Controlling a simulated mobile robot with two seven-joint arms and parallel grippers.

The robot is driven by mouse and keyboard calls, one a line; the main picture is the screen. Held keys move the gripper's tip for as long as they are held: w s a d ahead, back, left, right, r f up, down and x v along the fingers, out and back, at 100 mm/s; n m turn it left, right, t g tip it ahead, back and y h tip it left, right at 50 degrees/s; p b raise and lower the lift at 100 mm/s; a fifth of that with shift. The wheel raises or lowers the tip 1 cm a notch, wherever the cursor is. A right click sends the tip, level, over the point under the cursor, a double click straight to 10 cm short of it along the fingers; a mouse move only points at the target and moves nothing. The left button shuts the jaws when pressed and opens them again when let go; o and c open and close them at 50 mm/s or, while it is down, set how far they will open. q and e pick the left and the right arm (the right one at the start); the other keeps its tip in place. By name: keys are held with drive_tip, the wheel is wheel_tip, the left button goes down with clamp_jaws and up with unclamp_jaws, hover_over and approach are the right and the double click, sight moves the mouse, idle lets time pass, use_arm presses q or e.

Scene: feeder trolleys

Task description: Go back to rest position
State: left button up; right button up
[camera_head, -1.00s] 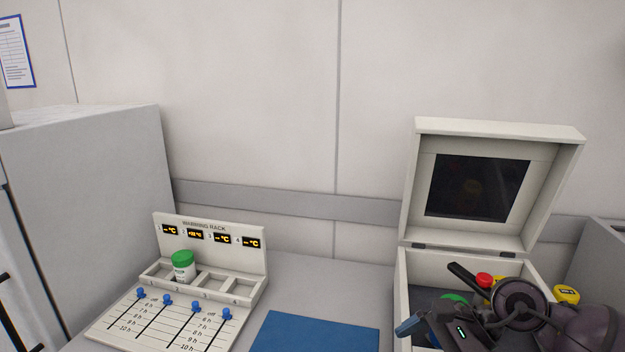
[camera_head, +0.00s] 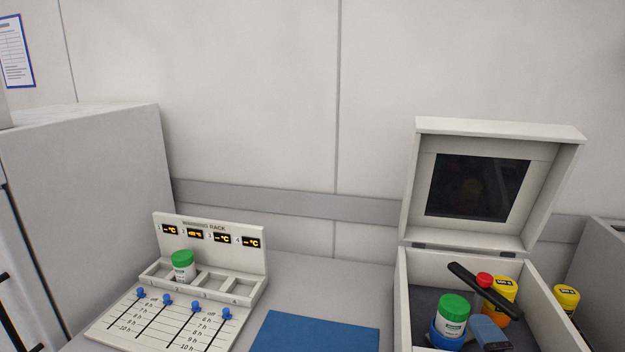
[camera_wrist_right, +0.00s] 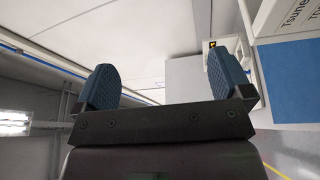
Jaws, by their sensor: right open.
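My right gripper (camera_wrist_right: 165,88) shows in the right wrist view with its two blue-grey fingers wide apart. Nothing is between them. It is out of the head view, so it is clear of the open box (camera_head: 403,300) at the right. My left gripper is in neither view. The warming rack (camera_head: 258,262) stands at the lower left of the head view. A white jar with a green lid (camera_head: 183,266) stands upright in it, in what looks like the second slot from the left.
The box holds another green-lidded jar (camera_head: 452,316), a yellow bottle (camera_head: 500,293), a red-capped item (camera_head: 484,280), a dark bar (camera_head: 478,286) and a blue item (camera_head: 488,332). Its lid (camera_head: 545,180) stands open. Another yellow bottle (camera_head: 566,298) is right of it. A blue mat (camera_head: 318,335) lies empty.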

drive_tip(key=s+d+f+m+g+h, duration=0.2)
drive_tip(key=s+f+m+g, duration=0.65)
drive_tip(key=s, duration=0.35)
drive_tip(key=s+d+f+m+g+h, duration=0.1)
drive_tip(key=s+d+f+m+g, duration=0.1)
drive_tip(key=s+f+m+g, duration=0.85)
drive_tip(key=w+f+n+t, duration=0.2)
drive_tip(key=w+f+t, duration=0.4)
drive_tip(key=f+t, duration=0.3)
drive_tip(key=shift+w+a+f+t+y, duration=0.2)
drive_tip(key=shift+f+t+y, duration=0.15)
drive_tip(key=shift+t, duration=0.65)
drive_tip(key=shift+r, duration=0.1)
